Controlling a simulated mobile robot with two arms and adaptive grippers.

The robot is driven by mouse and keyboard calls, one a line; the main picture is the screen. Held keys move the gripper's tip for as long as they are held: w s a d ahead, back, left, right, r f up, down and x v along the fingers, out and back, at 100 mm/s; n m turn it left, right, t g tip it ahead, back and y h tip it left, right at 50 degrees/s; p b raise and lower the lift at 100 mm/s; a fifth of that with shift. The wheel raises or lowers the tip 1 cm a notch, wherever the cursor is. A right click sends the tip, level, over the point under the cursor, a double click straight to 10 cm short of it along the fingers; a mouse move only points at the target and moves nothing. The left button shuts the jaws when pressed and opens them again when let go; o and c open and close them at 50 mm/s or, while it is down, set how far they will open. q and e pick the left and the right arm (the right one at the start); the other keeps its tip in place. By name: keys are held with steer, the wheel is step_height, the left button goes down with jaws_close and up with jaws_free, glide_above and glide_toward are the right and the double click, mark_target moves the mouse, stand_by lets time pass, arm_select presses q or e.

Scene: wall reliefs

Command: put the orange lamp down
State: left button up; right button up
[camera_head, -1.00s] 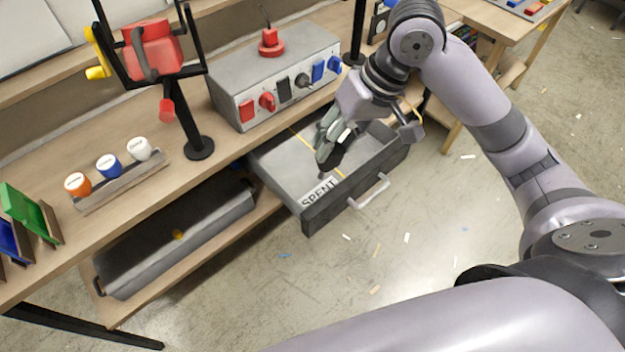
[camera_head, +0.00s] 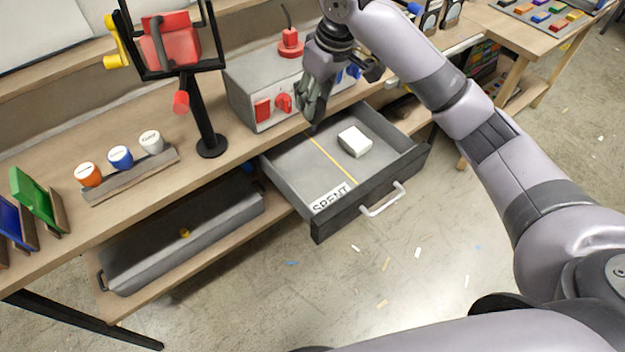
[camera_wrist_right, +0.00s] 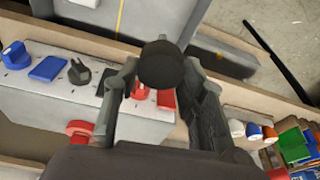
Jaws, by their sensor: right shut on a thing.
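My right gripper (camera_head: 314,108) hangs above the back left part of the open drawer, in front of the grey control box. In the wrist view the right gripper (camera_wrist_right: 163,88) is shut on a dark round thing (camera_wrist_right: 160,64) between its fingers; no orange shows on it. An orange-sided lamp-like piece (camera_head: 89,176) with a white top stands at the left end of a small rack (camera_head: 130,178), beside a blue one (camera_head: 120,157) and a white one (camera_head: 151,142). My left gripper is out of view.
The control box (camera_head: 243,95) carries knobs and switches. A black stand (camera_head: 205,115) holds a red piece (camera_head: 170,40). A grey bin (camera_head: 150,250) sits on the lower shelf.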

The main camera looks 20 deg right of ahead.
steer(key=shift+w+f, duration=0.1)
steer(key=shift+w, duration=0.35)
steer(key=shift+w+f, duration=0.1)
steer(key=shift+f, duration=0.15)
steer(key=shift+f+p, duration=1.2)
steer(key=shift+f, duration=8.45)
steer(key=o, duration=1.3)
steer(key=shift+f, duration=0.1)
steer(key=b+v, duration=0.1)
steer(key=v, duration=1.1)
steer(key=shift+a, duration=0.1)
